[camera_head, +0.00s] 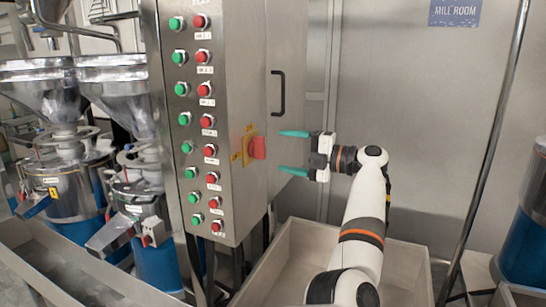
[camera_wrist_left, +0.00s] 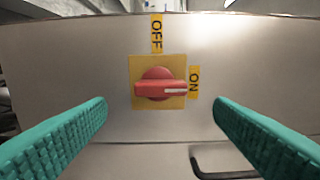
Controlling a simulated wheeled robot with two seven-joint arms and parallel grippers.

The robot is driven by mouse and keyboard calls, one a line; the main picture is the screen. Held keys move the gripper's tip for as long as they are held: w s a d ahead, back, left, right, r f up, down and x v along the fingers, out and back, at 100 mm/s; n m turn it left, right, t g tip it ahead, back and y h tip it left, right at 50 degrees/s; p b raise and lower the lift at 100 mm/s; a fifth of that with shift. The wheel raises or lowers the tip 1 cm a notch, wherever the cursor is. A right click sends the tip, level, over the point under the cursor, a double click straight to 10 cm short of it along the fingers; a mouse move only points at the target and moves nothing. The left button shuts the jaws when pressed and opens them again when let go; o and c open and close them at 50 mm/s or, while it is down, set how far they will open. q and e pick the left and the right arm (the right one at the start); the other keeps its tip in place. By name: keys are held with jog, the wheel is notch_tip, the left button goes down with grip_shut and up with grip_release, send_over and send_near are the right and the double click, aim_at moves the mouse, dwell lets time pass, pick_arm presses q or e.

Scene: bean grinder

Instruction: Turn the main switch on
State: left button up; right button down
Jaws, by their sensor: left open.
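The main switch is a red knob (camera_head: 258,148) on a yellow plate (camera_head: 246,152), on the side of the steel control cabinet (camera_head: 237,190). In the left wrist view the red knob (camera_wrist_left: 150,90) lies sideways, and its white mark at the right end points towards the ON label (camera_wrist_left: 194,82). The OFF label (camera_wrist_left: 156,33) is above the plate. My left gripper (camera_head: 280,151) is open with teal fingers, facing the knob from the right. In the left wrist view the fingers (camera_wrist_left: 160,106) stand wide apart on either side of the knob, not touching it. My right gripper is not in view.
Green and red push buttons (camera_head: 203,90) line the cabinet front. A black door handle (camera_head: 278,93) is above the gripper. An open bin (camera_head: 408,262) stands below my arm. Steel grinders (camera_head: 66,190) are at the left, and a metal pole (camera_head: 490,130) is at the right.

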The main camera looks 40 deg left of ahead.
pick_arm(q)
jog(key=b+v, duration=0.1)
jog(key=v, duration=0.5)
dwell(0.5)
